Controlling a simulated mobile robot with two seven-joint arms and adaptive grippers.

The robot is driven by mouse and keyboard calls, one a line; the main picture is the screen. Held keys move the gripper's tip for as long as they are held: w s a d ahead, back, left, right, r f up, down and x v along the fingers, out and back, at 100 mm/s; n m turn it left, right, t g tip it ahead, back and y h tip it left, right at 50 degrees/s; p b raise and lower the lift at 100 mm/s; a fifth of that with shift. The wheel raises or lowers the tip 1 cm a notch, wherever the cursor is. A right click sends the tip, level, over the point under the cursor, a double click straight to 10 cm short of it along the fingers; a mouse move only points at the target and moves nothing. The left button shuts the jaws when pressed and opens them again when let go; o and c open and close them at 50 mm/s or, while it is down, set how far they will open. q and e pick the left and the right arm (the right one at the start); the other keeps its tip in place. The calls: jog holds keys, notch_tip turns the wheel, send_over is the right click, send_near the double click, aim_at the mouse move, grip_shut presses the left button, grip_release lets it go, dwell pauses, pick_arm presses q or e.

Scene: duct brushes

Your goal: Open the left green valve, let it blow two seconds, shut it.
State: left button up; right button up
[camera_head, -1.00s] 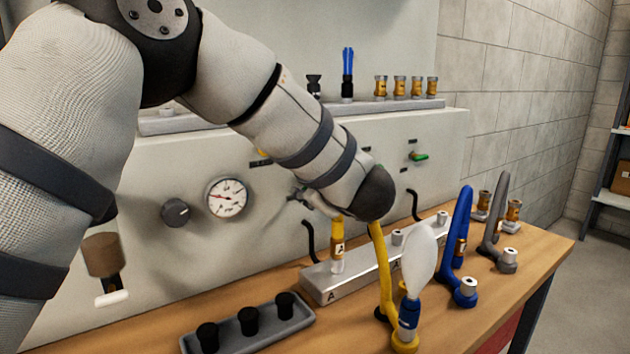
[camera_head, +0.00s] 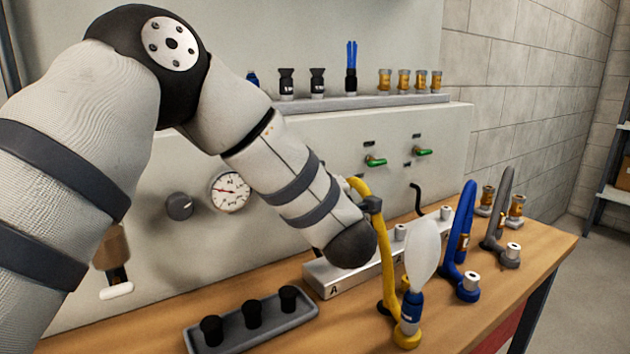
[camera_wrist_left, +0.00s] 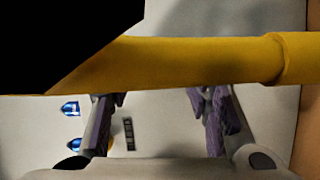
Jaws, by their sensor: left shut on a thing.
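The left green valve (camera_head: 375,161) is a small lever on the grey panel, pointing roughly sideways. A second green valve (camera_head: 423,152) is to its right in a similar pose. My left gripper (camera_head: 370,205) is low in front of the panel, below and apart from the left valve. It is shut on the yellow hose (camera_head: 388,262); the hose also crosses in front of the fingers in the left wrist view (camera_wrist_left: 190,61). The hose's far end is hidden behind my wrist. My right gripper is not in view.
A gauge (camera_head: 229,191) and a black knob (camera_head: 179,206) are on the panel. A metal block marked A (camera_head: 330,278) stands on the bench. Blue (camera_head: 463,230) and grey (camera_head: 497,225) hoses stand right.

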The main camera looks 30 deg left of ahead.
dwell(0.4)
pick_arm(q)
jog(key=o, duration=1.2)
jog(key=shift+c, duration=0.2)
jog(key=v, duration=1.2)
